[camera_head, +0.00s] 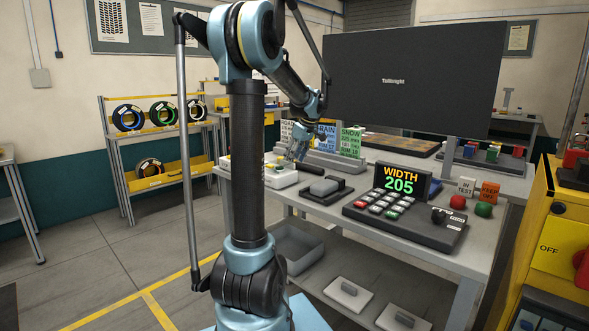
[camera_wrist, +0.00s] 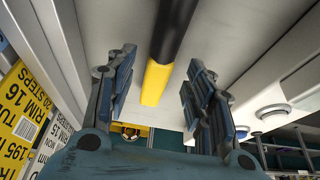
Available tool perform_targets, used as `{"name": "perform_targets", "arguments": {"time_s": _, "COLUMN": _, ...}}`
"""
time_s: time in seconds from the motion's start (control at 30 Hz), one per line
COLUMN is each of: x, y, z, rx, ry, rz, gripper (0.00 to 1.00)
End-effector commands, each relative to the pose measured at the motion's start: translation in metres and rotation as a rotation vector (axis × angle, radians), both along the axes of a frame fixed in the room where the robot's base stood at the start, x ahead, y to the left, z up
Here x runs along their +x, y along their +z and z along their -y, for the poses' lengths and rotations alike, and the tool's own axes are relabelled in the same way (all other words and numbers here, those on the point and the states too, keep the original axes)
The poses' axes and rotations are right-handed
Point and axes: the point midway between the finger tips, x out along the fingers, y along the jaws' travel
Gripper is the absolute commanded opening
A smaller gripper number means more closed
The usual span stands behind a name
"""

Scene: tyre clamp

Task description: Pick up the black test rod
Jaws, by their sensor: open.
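The black test rod (camera_wrist: 173,35) shows in the wrist view, running from the top edge down to a yellow end. It lies in line with the gap between the two fingers of my gripper (camera_wrist: 160,65), with space on both sides. The fingers are apart and hold nothing. The wrist view does not settle how far the fingertips are from the rod.
A grey block on a black base (camera_head: 325,188), a button panel (camera_head: 405,217) and a "WIDTH 205" display (camera_head: 401,180) stand to the right on the bench. Upright cards, including a green SNOW card (camera_head: 350,142), stand close behind my gripper. A large dark screen (camera_head: 415,80) rises behind.

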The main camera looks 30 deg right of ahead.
Motion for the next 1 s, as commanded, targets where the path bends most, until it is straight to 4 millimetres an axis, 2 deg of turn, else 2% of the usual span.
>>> {"name": "perform_targets", "arguments": {"time_s": 0.13, "x": 0.006, "y": -0.013, "z": -0.002, "rx": 0.0, "ry": 0.0, "rz": 0.0, "gripper": 0.48}}
{"name": "perform_targets", "arguments": {"time_s": 0.4, "x": 0.007, "y": -0.016, "z": -0.002, "rx": 0.0, "ry": -0.001, "rz": 0.0, "gripper": 0.48}}
{"name": "perform_targets", "arguments": {"time_s": 0.43, "x": 0.007, "y": -0.016, "z": -0.002, "rx": 0.0, "ry": -0.001, "rz": 0.0, "gripper": 0.46}}
{"name": "perform_targets", "arguments": {"time_s": 0.63, "x": 0.007, "y": -0.016, "z": -0.002, "rx": 0.0, "ry": 0.0, "rz": 0.0, "gripper": 0.01}}
{"name": "perform_targets", "arguments": {"time_s": 1.0, "x": 0.007, "y": -0.013, "z": -0.002, "rx": 0.0, "ry": 0.0, "rz": 0.0, "gripper": 0.0}}
